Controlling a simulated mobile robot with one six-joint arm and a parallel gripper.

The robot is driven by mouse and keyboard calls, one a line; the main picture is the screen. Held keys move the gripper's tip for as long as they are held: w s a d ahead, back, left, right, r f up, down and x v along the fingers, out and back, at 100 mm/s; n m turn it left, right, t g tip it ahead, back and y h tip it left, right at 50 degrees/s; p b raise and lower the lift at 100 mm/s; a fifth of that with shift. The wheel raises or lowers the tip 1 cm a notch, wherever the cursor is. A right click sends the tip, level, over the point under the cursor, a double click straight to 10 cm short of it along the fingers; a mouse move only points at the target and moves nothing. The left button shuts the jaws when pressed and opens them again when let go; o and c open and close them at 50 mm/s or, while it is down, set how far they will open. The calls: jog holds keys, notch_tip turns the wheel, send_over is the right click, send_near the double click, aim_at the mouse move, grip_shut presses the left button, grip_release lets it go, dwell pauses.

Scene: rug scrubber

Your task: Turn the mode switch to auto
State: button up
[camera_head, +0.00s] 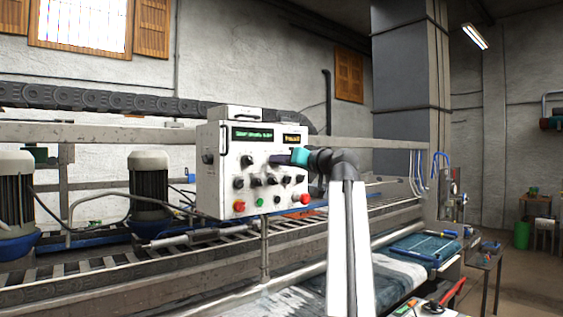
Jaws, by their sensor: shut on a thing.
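A white control box (215,170) stands on a post at the middle of the view, with a lit green display (252,135) and a smaller amber display (291,139) at its top. Black knobs sit on its face, among them one at the upper left (247,161) and one lower down (239,183). My gripper (272,160) reaches from the right to the panel just below the displays. It is shut on a switch there, which the fingers hide. The labels are too small to read, so I cannot tell which position the switch points to.
Grey motors (149,180) and a roller conveyor (215,255) lie behind and left. The floor at the far right is partly clear.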

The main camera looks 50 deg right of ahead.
jog(key=shift+m+p, duration=2.55)
jog(key=shift+m, duration=3.75)
jog(key=o, duration=1.1)
jog(key=shift+c, duration=0.2)
jog(key=shift+s, duration=0.1)
jog(key=s+a+b, duration=0.1)
jog(key=s+b, duration=0.2)
jog(key=s, duration=1)
jog(key=shift+s+a+b, duration=0.3)
jog(key=shift+b, duration=0.05)
